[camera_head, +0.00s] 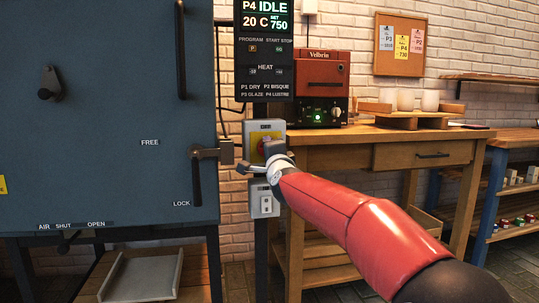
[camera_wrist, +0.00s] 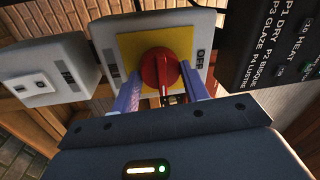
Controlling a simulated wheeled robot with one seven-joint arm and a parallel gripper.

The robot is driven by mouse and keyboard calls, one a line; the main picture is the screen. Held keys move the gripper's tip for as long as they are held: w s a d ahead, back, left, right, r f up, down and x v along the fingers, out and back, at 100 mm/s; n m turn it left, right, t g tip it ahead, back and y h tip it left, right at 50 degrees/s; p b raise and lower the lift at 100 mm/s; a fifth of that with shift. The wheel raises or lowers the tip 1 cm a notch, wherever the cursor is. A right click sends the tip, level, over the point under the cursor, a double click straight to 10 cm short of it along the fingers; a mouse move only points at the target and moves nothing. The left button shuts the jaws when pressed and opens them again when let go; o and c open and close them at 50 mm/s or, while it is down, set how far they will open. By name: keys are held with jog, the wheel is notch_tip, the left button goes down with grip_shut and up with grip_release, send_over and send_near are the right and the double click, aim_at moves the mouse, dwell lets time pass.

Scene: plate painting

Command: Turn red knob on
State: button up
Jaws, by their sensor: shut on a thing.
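The red knob (camera_wrist: 160,70) sits on a yellow plate (camera_wrist: 128,46) of a pale switch box, with the word OFF beside it in the wrist view. My gripper (camera_wrist: 163,88) has its two blue-grey fingers on either side of the knob, shut on it. In the head view the switch box (camera_head: 250,128) is on a post right of the kiln, and my gripper (camera_head: 268,160) reaches it from the right. There the gripper hides most of the knob.
A blue kiln (camera_head: 110,110) with a latch handle (camera_head: 196,180) stands close on the left. A control panel (camera_head: 264,90) hangs above the box, and a white switch box (camera_head: 264,201) is below. A wooden table (camera_head: 350,137) with a red machine (camera_head: 315,75) is behind.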

dwell(0.4)
jog(key=o, duration=1)
jog(key=b+v, duration=0.3)
jog(key=v, duration=0.4)
jog(key=shift+s+d, duration=0.15)
jog(key=shift+s, duration=0.2)
